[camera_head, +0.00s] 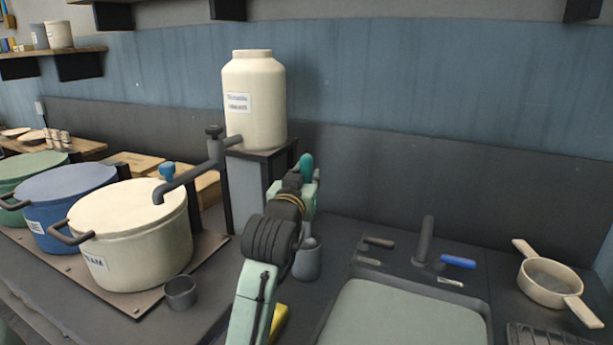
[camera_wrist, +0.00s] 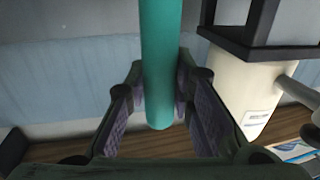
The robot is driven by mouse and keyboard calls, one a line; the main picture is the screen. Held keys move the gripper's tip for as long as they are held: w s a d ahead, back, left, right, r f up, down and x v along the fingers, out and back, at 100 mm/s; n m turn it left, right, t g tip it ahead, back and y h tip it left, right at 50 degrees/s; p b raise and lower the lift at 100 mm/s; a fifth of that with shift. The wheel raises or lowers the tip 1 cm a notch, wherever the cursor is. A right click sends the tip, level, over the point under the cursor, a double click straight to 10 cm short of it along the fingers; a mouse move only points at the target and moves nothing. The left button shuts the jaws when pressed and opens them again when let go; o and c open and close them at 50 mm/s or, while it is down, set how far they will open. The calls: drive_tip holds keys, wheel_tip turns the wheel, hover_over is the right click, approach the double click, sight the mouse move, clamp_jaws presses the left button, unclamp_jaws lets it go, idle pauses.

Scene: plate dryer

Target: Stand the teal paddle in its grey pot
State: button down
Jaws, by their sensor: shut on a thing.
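The teal paddle (camera_head: 306,166) is in my gripper (camera_head: 300,190), with its rounded teal end sticking up above the fingers in the head view. In the wrist view the teal shaft (camera_wrist: 160,60) runs between both finger pads of my gripper (camera_wrist: 162,105), which are shut on it. The grey pot (camera_head: 308,264) stands on the counter just below and beside my wrist, partly hidden by my arm. The paddle's lower part is hidden, so I cannot tell whether it is inside the pot.
A cream jar (camera_head: 254,105) stands on a dark stand behind my gripper. Large cream (camera_head: 130,240) and blue (camera_head: 65,200) pots stand at left, with a small grey cup (camera_head: 180,293) in front. A sink (camera_head: 405,318) with a tap (camera_head: 424,240) lies right, then a two-handled strainer (camera_head: 551,282).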

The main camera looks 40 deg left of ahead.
drive_tip(key=shift+f, duration=0.1)
drive_tip(key=c, duration=1.4)
unclamp_jaws()
